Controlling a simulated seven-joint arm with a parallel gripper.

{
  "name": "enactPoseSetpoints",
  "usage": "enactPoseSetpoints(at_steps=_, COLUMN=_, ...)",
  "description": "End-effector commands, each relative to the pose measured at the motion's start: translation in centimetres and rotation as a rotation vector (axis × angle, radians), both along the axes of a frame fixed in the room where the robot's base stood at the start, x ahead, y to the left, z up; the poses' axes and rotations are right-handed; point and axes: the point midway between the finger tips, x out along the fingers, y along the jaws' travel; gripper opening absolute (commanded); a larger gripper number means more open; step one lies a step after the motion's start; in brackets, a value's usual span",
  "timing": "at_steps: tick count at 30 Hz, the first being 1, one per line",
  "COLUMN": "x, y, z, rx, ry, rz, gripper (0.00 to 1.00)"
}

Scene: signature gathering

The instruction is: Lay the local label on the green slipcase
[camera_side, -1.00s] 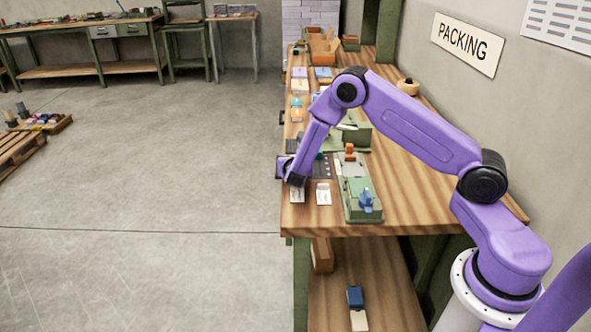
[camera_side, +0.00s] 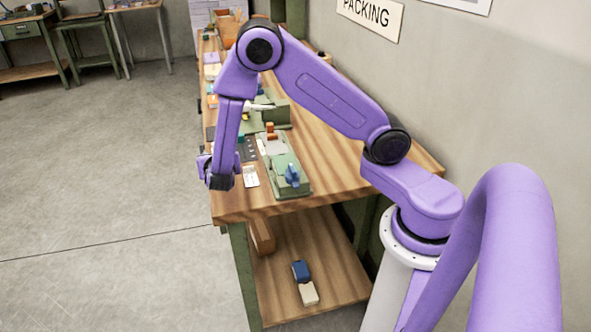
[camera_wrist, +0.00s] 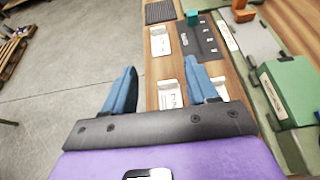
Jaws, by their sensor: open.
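My gripper (camera_wrist: 160,78) is open, its two blue fingers spread over the near end of the bench with nothing between them in its grasp. In the wrist view a white printed card (camera_wrist: 170,93) lies between the fingers, farther below. A second white card (camera_wrist: 219,88) is partly behind the right finger, and a third (camera_wrist: 160,41) lies farther up. Their print is too small to tell which is the local label. In the side view my gripper (camera_side: 211,172) hangs by the bench's left edge, beside a white card (camera_side: 250,177). I cannot make out the green slipcase for sure.
A dark panel (camera_wrist: 208,48) carries a teal block (camera_wrist: 191,17). A black ribbed mat (camera_wrist: 160,11) lies beyond. Floor lies open left of the bench (camera_side: 235,205).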

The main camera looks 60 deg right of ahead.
Motion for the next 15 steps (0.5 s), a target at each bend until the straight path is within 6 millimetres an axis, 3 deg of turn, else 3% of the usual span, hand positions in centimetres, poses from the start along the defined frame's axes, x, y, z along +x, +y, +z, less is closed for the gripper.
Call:
enactPoseSetpoints(at_steps=5, x=-3.3, y=0.1, z=2.7, rx=0.139, ry=-0.044, rz=-0.127, gripper=0.58)
enactPoseSetpoints(at_steps=9, x=-8.4, y=0.4, z=5.0, rx=0.343, ry=-0.075, rz=-0.298, gripper=0.58)
enactPoseSetpoints(at_steps=15, x=-16.7, y=1.6, z=7.0, rx=0.661, ry=-0.064, rz=-0.545, gripper=0.58)
